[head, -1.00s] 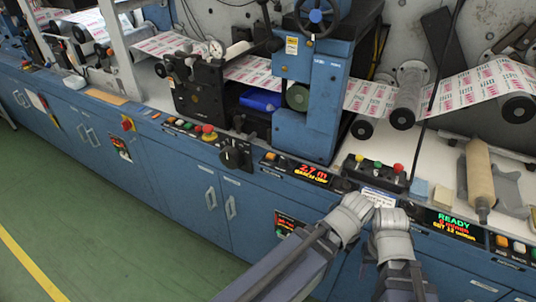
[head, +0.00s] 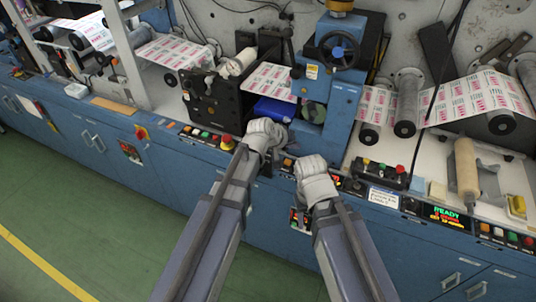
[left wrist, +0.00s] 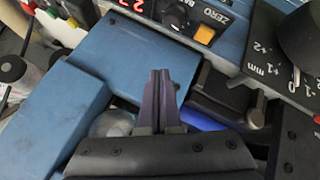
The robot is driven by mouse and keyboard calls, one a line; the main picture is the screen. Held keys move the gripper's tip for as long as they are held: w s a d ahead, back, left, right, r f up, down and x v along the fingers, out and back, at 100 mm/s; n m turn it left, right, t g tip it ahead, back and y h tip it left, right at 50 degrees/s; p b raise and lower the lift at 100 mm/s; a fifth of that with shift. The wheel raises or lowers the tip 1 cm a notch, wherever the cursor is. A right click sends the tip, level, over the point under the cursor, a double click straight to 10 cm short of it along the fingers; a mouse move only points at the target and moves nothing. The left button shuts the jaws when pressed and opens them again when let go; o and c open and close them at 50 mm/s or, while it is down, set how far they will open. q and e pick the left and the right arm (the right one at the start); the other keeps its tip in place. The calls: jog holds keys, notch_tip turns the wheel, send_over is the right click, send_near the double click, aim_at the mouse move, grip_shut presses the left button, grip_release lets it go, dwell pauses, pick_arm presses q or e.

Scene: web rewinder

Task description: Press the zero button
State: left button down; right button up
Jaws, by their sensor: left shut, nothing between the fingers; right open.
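The zero button is an orange square button (left wrist: 204,36) in a black housing, next to the word ZERO at the top of the left wrist view. In the head view, an orange button (head: 288,162) shows between my two grippers on the blue front rail. My left gripper (left wrist: 160,75) is shut and empty, with its dark fingertips short of the button and to its lower left in the left wrist view. In the head view my left gripper (head: 278,130) is over the machine's front edge. My right gripper (head: 308,162) is just right of the orange button; its fingers are hard to make out.
A red digit display (left wrist: 130,5) is beside the button. A black dial plate (left wrist: 270,50) with a knob is at right. A red mushroom button (head: 227,142) stands left of my left gripper. A button box (head: 380,174) and green display (head: 446,216) are at right.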

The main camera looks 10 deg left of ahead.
aim_at(286, 163)
pick_arm(q)
jog(key=shift+w+a+r+n+t, duration=0.2)
jog(key=shift+w+a+r, duration=0.25)
jog(key=shift+a, duration=0.15)
jog(key=shift+w+a+r+n+t, duration=0.2)
jog(key=shift+w+a+r, duration=0.1)
jog(key=shift+a+r, duration=0.25)
pick_arm(e)
jog(key=shift+a+r, duration=0.5)
jog(key=shift+a, duration=0.3)
pick_arm(q)
jog(key=shift+f, duration=0.2)
notch_tip(286, 163, down, 9)
jog(key=b, duration=0.8)
jog(key=shift+r, duration=0.15)
pick_arm(e)
notch_tip(286, 163, down, 9)
pick_arm(q)
jog(key=shift+f+b, duration=0.4)
jog(key=shift+b, duration=0.2)
pick_arm(e)
jog(key=shift+f, duration=0.3)
